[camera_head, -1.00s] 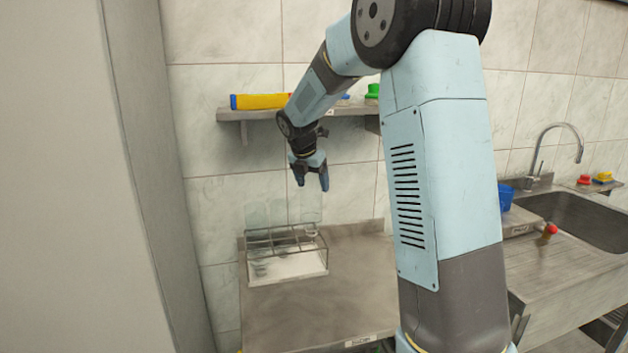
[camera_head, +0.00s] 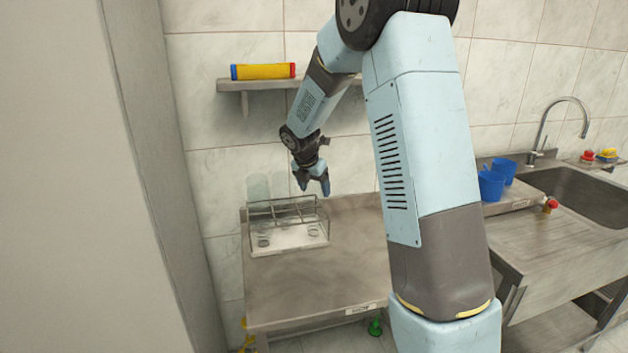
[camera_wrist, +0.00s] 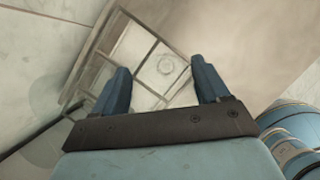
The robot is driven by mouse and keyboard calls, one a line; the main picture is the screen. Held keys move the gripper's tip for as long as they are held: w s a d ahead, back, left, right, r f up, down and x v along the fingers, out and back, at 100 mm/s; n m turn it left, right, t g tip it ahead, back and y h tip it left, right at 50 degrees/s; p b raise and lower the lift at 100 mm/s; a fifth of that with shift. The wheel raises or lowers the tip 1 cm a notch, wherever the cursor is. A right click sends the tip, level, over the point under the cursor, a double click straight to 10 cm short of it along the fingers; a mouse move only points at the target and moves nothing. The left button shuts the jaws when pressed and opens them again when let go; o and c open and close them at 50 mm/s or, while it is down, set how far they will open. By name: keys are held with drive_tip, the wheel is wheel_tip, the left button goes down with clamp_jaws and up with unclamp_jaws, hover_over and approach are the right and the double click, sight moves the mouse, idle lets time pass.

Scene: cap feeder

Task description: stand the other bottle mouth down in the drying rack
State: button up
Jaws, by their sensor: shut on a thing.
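The drying rack (camera_head: 290,247), a wire frame over a pale tray, stands on the steel table. One clear bottle (camera_head: 259,190) stands upside down at its left end, faint against the wall. My gripper (camera_head: 314,190) points down above the rack's right end, shut on the other clear bottle (camera_head: 313,231). That bottle hangs mouth down, its lower end at the right compartment near tray level; I cannot tell whether it touches the tray. In the wrist view its round outline (camera_wrist: 166,65) shows between the spread fingers, over the rack (camera_wrist: 110,50).
A shelf (camera_head: 260,84) with a yellow roll (camera_head: 263,71) is on the wall above the rack. The table (camera_head: 315,290) is bare in front. Blue cups (camera_head: 491,185) and a sink (camera_head: 570,188) are at the right. A wall panel stands close at the left.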

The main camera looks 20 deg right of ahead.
drive_tip(key=shift+f, duration=0.75)
idle(0.3)
drive_tip(key=o, duration=1.3)
drive_tip(key=v, duration=1.4)
drive_tip(key=s+d+r+m+y, duration=0.1)
drive_tip(key=s+r+m, duration=0.3)
drive_tip(key=s+m, duration=0.3)
drive_tip(key=s+d+r+m, duration=0.25)
drive_tip(key=s+m, duration=0.25)
drive_tip(key=s, duration=0.5)
drive_tip(key=s+m+t+y, duration=0.2)
drive_tip(key=s+m, duration=1.2)
drive_tip(key=s, duration=0.4)
drive_tip(key=shift+f+m, duration=0.15)
drive_tip(key=shift+m, duration=0.15)
